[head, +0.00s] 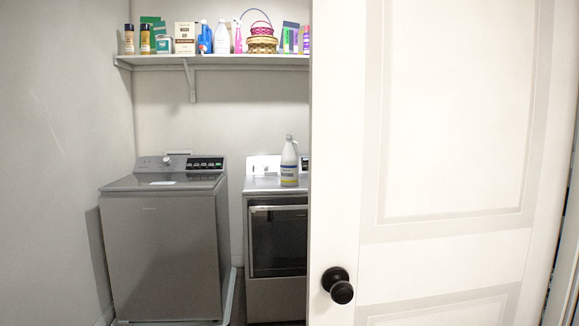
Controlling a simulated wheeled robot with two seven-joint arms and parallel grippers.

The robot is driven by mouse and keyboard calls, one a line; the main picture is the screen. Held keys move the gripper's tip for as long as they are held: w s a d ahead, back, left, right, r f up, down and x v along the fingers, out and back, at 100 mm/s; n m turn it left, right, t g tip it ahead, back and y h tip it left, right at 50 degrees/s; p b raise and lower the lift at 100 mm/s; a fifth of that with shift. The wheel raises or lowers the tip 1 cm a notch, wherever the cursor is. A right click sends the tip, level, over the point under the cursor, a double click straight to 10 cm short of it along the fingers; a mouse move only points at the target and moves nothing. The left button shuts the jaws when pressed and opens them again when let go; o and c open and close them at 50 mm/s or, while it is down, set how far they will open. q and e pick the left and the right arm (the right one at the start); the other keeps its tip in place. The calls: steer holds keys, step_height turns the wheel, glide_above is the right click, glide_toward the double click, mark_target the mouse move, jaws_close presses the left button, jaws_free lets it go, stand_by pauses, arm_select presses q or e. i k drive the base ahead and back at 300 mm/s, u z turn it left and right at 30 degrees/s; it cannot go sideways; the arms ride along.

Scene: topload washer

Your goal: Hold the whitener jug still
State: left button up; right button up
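A white door (440,110) with a black knob (338,285) fills the right side and hides part of the front-door machine (277,240). A topload washer (165,240) with its lid shut stands left. A wall shelf (215,60) holds several bottles, boxes and baskets.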

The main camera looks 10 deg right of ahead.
mark_target(290, 157)
steer(key=k, duration=0.3)
steer(key=u, duration=1.05)
steer(key=i, duration=2.1)
steer(key=z, duration=1.2)
steer(key=i, duration=0.8)
steer(key=z, duration=0.8)
steer(key=i, duration=1.7)
steer(key=u, duration=0.25)
